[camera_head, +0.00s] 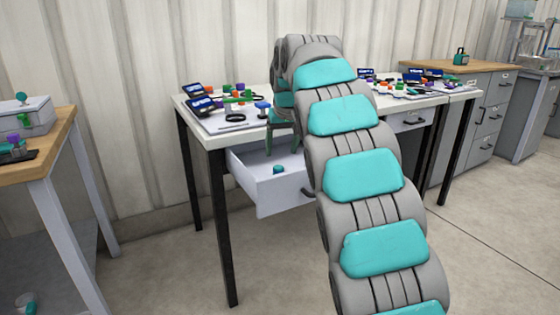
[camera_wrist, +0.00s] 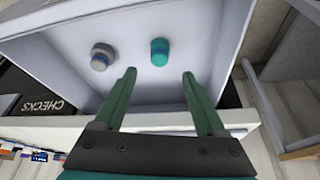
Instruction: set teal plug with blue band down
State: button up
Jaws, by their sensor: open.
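The teal plug (camera_wrist: 159,52) lies on the floor of the open drawer (camera_head: 262,190). A darker blue band shows on it in the wrist view, and it appears as a small teal shape (camera_head: 278,170) in the head view. My gripper (camera_wrist: 159,73) is open and empty. Its two green fingers are apart, with the plug just beyond the tips and in line with the gap, not visibly touched. In the head view my gripper (camera_head: 283,150) hangs over the drawer.
A grey plug with a blue band (camera_wrist: 102,57) lies beside the teal one in the drawer. The drawer hangs under a white table (camera_head: 190,103) carrying a board (camera_head: 232,123) with several coloured parts. A wooden-topped bench (camera_head: 62,130) stands at left.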

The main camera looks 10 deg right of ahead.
jog(key=shift+v, duration=1.45)
jog(key=shift+c, duration=0.3)
